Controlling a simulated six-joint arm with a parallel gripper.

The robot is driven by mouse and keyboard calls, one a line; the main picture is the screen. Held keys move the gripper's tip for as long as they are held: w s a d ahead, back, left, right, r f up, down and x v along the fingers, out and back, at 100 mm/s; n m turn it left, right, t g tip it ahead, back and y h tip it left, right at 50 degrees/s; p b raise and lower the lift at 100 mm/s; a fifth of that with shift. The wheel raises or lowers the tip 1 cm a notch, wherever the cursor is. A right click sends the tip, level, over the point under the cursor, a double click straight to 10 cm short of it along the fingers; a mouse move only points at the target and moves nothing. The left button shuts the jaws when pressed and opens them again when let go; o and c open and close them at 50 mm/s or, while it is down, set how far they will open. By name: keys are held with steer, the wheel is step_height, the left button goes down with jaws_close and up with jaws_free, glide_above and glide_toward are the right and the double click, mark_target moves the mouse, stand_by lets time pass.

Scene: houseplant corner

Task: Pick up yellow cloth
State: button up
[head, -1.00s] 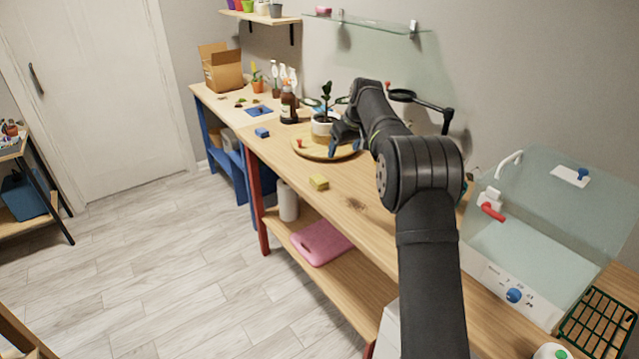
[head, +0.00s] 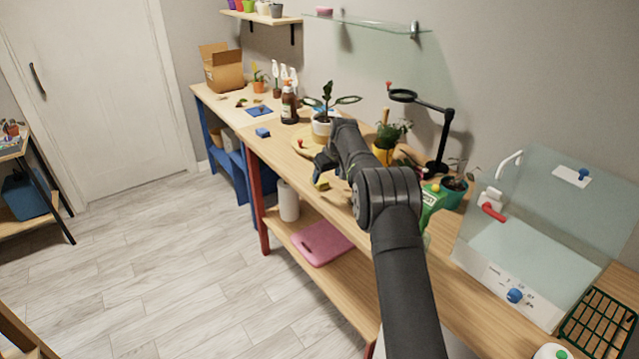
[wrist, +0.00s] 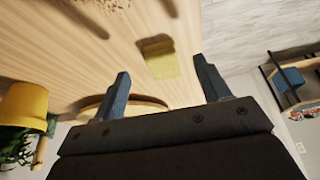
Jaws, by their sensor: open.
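The yellow cloth (head: 321,185) is a small folded piece lying on the wooden workbench, partly hidden by my gripper in the head view. In the wrist view the cloth (wrist: 163,66) lies flat ahead of my gripper, in line with the gap between the fingers. My gripper (head: 328,163) is open, with blue-grey fingers, and appears above the bench close to the cloth. In the wrist view the fingers (wrist: 161,72) are spread, with nothing between them. I cannot tell the exact height above the cloth.
A round wooden board (head: 303,149) with a potted plant (head: 322,125) stands just behind. The bench's front edge (head: 290,190) is close to the cloth.

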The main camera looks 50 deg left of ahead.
mark_target(324, 183)
steer(key=shift+x, duration=2.35)
steer(key=c, duration=1.1)
